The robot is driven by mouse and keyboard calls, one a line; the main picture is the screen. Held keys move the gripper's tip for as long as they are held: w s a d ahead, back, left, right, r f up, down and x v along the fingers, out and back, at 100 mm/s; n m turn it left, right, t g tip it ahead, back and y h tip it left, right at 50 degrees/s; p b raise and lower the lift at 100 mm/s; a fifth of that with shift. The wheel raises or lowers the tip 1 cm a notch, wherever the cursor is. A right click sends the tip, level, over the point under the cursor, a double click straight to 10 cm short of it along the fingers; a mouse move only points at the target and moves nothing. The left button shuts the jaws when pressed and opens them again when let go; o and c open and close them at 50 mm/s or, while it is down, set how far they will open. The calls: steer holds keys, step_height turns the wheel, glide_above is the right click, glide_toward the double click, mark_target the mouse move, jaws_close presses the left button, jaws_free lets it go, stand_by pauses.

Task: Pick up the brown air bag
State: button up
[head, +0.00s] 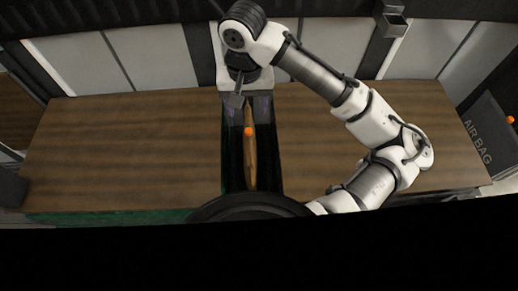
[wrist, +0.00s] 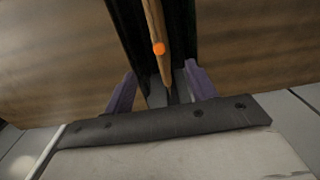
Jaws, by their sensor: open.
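The brown air bag (head: 250,165) shows as a narrow upright strip in a black slot between two brown wooden surfaces, with an orange dot near its upper part. In the wrist view the air bag (wrist: 155,25) runs down from the top edge and narrows to an end near the fingers. My gripper (head: 248,103) is over the far end of the slot. In the wrist view my gripper (wrist: 160,70) is open, with one purple finger on each side of the bag's end. I cannot tell whether either finger touches it.
The black slot (head: 235,165) is narrow, with wooden surfaces (head: 130,145) close on both sides. A dark box marked AIRBAG (head: 487,135) stands at the far right. Pale wall panels (head: 150,60) and a dark post line the back. A grey bracket (head: 394,18) is at the top right.

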steer(key=shift+s+d+f, duration=0.1)
steer(key=shift+d+f, duration=0.1)
steer(key=shift+f, duration=0.15)
step_height(320, 180, down, 7)
steer(key=shift+a+f+b, duration=0.1)
steer(key=shift+b, duration=0.35)
step_height(320, 180, down, 6)
steer(key=shift+a+r+p, duration=0.1)
steer(key=shift+p, duration=0.2)
steer(key=shift+c, duration=0.2)
jaws_close()
